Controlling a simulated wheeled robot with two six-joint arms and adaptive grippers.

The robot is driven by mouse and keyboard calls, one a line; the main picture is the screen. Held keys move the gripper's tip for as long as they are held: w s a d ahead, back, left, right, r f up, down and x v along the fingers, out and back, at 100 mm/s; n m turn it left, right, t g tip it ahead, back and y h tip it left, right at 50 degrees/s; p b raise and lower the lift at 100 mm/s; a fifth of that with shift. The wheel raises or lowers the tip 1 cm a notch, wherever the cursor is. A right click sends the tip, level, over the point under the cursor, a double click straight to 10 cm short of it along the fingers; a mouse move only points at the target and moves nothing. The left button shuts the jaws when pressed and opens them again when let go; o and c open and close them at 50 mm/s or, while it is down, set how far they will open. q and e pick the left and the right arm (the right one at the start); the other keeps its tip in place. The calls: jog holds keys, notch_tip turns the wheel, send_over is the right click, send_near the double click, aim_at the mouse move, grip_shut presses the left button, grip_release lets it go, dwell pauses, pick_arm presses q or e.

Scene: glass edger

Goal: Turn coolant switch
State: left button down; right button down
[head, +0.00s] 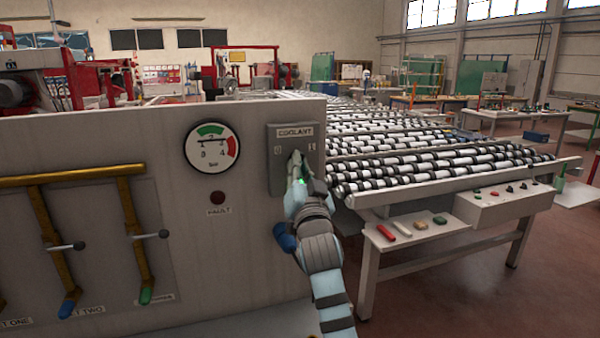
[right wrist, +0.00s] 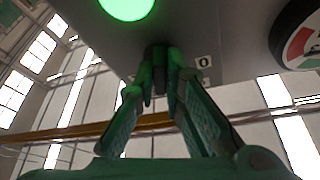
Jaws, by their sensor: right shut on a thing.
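The coolant switch plate (head: 283,180) is a grey box on the right end of the machine's front panel. It carries the label COOLANT, a 0 at its left and a 1 at its right. My right gripper (head: 296,160) is at the middle of the plate, shut on the dark switch handle, which it mostly hides. In the right wrist view my right gripper (right wrist: 160,85) has both fingertips closed around the handle (right wrist: 157,54), beside the 0 mark. I cannot tell exactly which way the handle points. My left gripper is not in view.
A pressure gauge (head: 212,147) and a dark red FAULT lamp (head: 217,197) are left of the plate. Yellow pipes with levers (head: 149,234) are farther left. A roller conveyor (head: 440,165) stands to the right. A bright green round light (right wrist: 127,6) shows in the right wrist view.

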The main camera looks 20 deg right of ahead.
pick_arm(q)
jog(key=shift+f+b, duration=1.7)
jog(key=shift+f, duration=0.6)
pick_arm(e)
jog(key=shift+a+m+g+h, duration=0.1)
jog(key=shift+m+g+h, duration=0.3)
jog(key=shift+m, duration=0.8)
jog(key=shift+m+g+h, duration=0.2)
jog(key=shift+m+h, duration=0.4)
jog(key=shift+m, duration=0.6)
jog(key=c, duration=1.7)
grip_release()
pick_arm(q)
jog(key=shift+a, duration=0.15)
pick_arm(e)
jog(key=shift+r, duration=0.1)
notch_tip(320, 180, up, 10)
jog(key=shift+f, duration=0.1)
